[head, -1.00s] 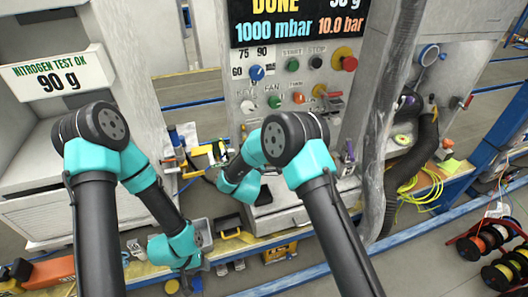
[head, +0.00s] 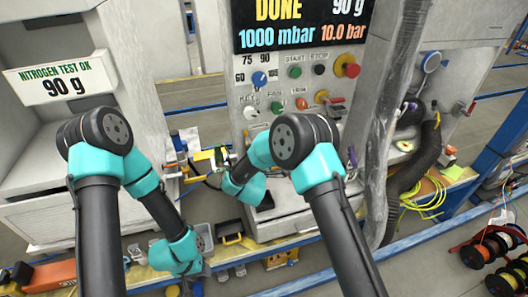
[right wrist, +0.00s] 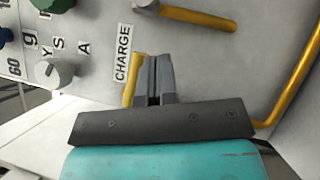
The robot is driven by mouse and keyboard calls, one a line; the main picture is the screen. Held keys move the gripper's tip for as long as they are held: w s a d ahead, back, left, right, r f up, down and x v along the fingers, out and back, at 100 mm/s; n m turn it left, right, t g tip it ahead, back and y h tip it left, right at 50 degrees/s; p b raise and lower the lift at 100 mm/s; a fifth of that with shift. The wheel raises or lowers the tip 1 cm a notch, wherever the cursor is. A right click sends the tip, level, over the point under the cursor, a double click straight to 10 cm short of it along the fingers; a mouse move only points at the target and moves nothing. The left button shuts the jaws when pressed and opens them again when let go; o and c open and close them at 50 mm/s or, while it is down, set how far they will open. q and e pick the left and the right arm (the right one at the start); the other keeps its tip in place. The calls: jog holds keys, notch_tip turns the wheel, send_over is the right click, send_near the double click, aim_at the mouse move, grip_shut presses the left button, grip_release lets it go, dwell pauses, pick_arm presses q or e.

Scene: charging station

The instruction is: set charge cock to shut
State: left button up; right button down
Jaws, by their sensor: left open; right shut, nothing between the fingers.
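The charge cock's yellow handle (right wrist: 130,92) shows in the right wrist view, next to the CHARGE label (right wrist: 123,53). It is partly hidden by my right gripper (right wrist: 154,62), whose fingers are shut together with nothing between them. The handle lies just left of the fingers; I cannot tell whether they touch. In the head view my right arm hides the cock, and the right fingers are not clear. My left gripper (head: 204,242) is open, low at the left over the bench, away from the panel; its fingers are hard to make out.
A second yellow lever (right wrist: 198,18) and a bent yellow pipe (right wrist: 300,80) are close to my right gripper. The panel carries a blue knob (head: 260,79), a white key knob (head: 250,111) and a red knob (head: 347,65). A grey hose (head: 385,140) hangs at right.

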jog(key=s+d+f, duration=0.2)
jog(key=s+f, duration=0.7)
jog(key=shift+f, duration=0.2)
jog(key=shift+w+d, duration=0.1)
